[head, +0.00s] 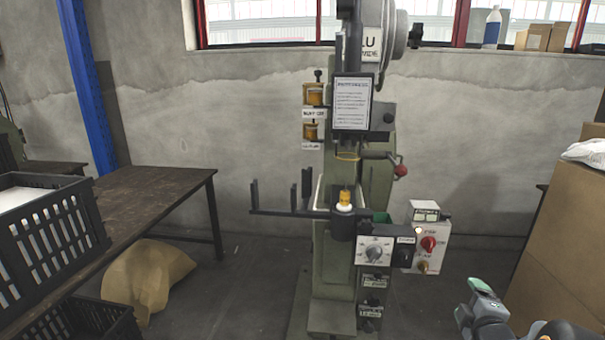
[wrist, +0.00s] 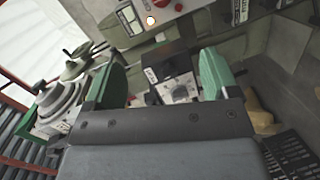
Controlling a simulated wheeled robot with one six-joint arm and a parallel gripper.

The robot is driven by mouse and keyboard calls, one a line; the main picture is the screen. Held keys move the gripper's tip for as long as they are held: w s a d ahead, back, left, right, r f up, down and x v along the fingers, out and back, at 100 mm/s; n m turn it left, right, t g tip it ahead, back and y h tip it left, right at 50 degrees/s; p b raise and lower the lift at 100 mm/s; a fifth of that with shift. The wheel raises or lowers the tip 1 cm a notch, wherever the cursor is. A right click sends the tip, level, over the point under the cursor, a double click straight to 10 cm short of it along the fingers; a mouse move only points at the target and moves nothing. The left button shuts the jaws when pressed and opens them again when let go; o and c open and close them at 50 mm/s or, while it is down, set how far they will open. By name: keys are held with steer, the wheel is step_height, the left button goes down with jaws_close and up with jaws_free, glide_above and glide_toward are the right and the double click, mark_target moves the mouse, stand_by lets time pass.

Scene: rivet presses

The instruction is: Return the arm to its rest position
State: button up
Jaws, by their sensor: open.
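My gripper (wrist: 165,75) shows in the wrist view with its two green fingers spread apart and nothing between them. The rivet press (head: 375,150) stands beyond the fingers in that view, apart from them and strongly tilted. In the head view part of my arm (head: 487,312) shows at the bottom right corner, low and to the right of the press. It is clear of the press there. Most of the arm is outside the head view.
The control box (head: 430,245) juts from the press's right side. Cardboard boxes (head: 565,230) stand at the right, near my arm. A dark table (head: 150,200), a black crate (head: 50,240) and a tan sack (head: 148,277) are at the left. Bare floor lies between press and boxes.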

steer(key=s+a+r+m+g+p, duration=0.1)
steer(key=a+r+m+g+p, duration=0.3)
steer(key=r+p, duration=0.3)
steer(key=s+a+r+m+g+p, duration=0.1)
steer(key=a+r+m+p, duration=0.4)
steer(key=r, duration=0.3)
steer(key=s+a+r+m+g+y+p, duration=0.1)
steer(key=s+a+r+m+g+p, duration=0.1)
steer(key=s+a+r+p, duration=0.3)
steer(key=s+a+r+m+g+y+p, duration=0.2)
steer(key=s+a+r+g+p, duration=0.2)
steer(key=s+a+p, duration=0.2)
steer(key=a, duration=0.2)
steer(key=shift+a+r+g+y, duration=0.3)
steer(key=shift+a+r, duration=0.1)
steer(key=shift+s, duration=0.1)
